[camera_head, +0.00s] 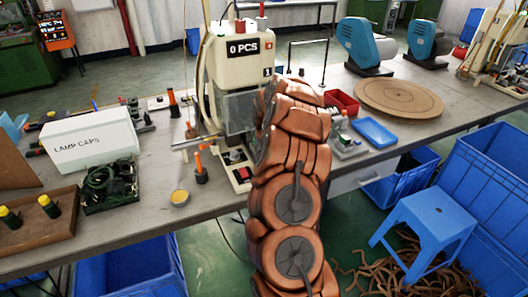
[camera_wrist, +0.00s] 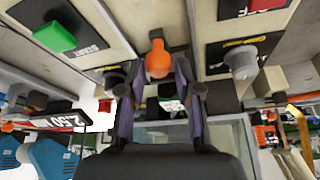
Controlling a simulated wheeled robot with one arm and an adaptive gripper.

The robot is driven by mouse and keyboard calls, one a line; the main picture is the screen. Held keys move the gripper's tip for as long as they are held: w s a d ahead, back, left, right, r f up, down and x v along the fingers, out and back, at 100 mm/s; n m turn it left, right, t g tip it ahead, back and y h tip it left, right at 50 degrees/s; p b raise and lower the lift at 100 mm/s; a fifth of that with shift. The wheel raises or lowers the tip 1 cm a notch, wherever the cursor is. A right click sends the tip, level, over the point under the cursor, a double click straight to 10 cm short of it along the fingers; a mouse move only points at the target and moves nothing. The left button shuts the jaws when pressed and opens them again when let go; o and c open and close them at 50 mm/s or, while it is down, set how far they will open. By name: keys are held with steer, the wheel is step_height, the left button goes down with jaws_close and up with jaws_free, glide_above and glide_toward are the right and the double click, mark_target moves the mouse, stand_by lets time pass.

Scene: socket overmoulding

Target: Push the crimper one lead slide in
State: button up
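A cream machine with a "0 PCS" display, which looks like the crimper (camera_head: 236,62), stands on the bench behind my arm in the head view. In the wrist view, an orange knob (camera_wrist: 158,60) sticks out of a dark slot between two pale panels. It may be the lead slide's handle; the slide itself is not clear. My gripper (camera_wrist: 159,64) has its two fingers apart, with the knob between or just beyond the tips. A gap shows on each side, and I see no clear contact. In the head view my arm hides the gripper and part of the machine's front.
A green START button (camera_wrist: 55,37) and a grey knob (camera_wrist: 241,61) flank the orange knob. On the bench are a LAMP CAPS box (camera_head: 85,143), an orange-handled tool (camera_head: 200,168), a red bin (camera_head: 341,102), a blue tray (camera_head: 374,132) and a round board (camera_head: 398,98).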

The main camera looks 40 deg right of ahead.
steer(key=shift+o, duration=1.3)
steer(key=shift+s, duration=0.1)
steer(key=v, duration=1.2)
